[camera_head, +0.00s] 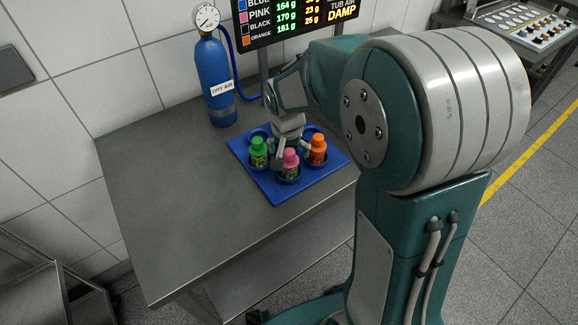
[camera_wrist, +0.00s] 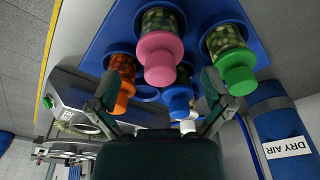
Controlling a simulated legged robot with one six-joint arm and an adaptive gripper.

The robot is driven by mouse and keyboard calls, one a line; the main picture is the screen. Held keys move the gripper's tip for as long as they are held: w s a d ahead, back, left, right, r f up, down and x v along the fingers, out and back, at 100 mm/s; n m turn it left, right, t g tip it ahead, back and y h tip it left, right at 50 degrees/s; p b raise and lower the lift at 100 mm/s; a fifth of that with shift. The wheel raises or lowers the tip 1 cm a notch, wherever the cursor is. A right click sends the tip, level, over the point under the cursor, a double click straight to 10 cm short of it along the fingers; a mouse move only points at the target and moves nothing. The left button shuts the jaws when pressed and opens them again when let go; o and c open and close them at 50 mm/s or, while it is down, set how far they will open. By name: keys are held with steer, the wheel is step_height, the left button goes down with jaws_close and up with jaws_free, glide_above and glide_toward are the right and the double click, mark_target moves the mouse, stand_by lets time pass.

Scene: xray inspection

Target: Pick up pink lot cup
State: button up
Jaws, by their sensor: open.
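The pink lot cup (camera_head: 290,164) is a clear jar with a pink lid and dark contents, upright at the front of a blue tray (camera_head: 272,187). In the wrist view the pink lot cup (camera_wrist: 160,55) is at upper middle, ahead of and between my spread fingers. My gripper (camera_head: 287,150) is over the tray, just behind the pink cup; in the wrist view my gripper (camera_wrist: 159,90) is open and empty. I cannot tell whether a finger touches a jar.
A green-lidded jar (camera_head: 258,152) and an orange-lidded jar (camera_head: 318,148) stand close on either side. In the wrist view a blue-lidded jar (camera_wrist: 180,105) and a white lid (camera_wrist: 188,127) show. A blue air cylinder (camera_head: 216,85) stands behind. The steel table (camera_head: 170,200) is clear at left.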

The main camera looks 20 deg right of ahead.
mark_target(289, 164)
steer(key=f, duration=0.2)
steer(key=w+f, duration=0.1)
steer(key=shift+d+f, duration=0.2)
steer(key=shift+f, duration=0.2)
steer(key=c, duration=1.3)
steer(key=shift+o, duration=0.2)
steer(key=shift+r, duration=0.1)
